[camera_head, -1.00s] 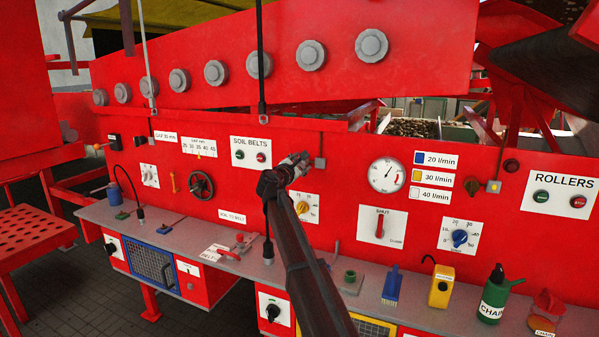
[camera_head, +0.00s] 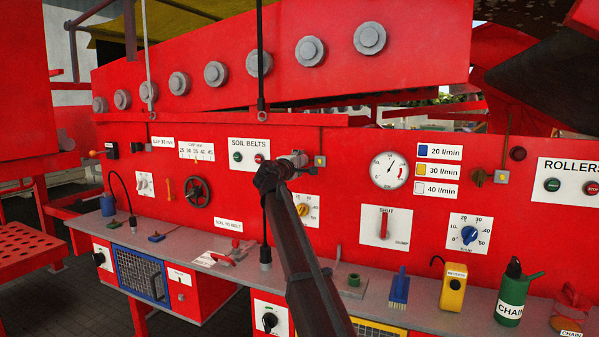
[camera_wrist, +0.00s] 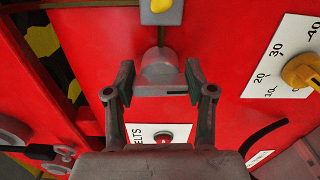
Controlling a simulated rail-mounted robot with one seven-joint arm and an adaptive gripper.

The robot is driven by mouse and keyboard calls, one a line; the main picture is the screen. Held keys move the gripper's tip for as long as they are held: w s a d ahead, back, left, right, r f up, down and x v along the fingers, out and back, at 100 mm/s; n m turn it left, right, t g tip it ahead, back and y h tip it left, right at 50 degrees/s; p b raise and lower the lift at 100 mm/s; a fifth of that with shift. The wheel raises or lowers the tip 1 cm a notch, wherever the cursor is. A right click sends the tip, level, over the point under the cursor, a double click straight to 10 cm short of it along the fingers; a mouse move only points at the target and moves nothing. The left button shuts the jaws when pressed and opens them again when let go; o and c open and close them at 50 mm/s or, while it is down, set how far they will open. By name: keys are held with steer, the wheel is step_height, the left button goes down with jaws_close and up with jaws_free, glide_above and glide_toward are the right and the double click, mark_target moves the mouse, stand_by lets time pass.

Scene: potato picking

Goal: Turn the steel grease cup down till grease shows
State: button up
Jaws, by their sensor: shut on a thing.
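The steel grease cup (camera_wrist: 160,68) is a short grey round piece on the red panel, between my gripper's fingers in the wrist view. My gripper (camera_wrist: 159,86) is shut on it, with one finger on each side. In the head view my gripper (camera_head: 293,160) is at the panel, right of the SOIL BELTS buttons, and largely hides the cup. A small grey block (camera_head: 320,162) beside it bears a yellow spot, also seen on the block (camera_wrist: 161,10) in the wrist view.
A white dial plate with a yellow knob (camera_head: 303,209) is close below my gripper. The SOIL BELTS plate (camera_head: 249,151) is just left. A grey shelf (camera_head: 330,272) below carries a brush (camera_head: 399,289), a yellow can (camera_head: 453,288) and a green CHAIN can (camera_head: 510,296).

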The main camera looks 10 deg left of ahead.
steer(key=shift+m, duration=0.3)
steer(key=o, duration=1.2)
steer(key=shift+c, duration=0.2)
steer(key=v, duration=1.2)
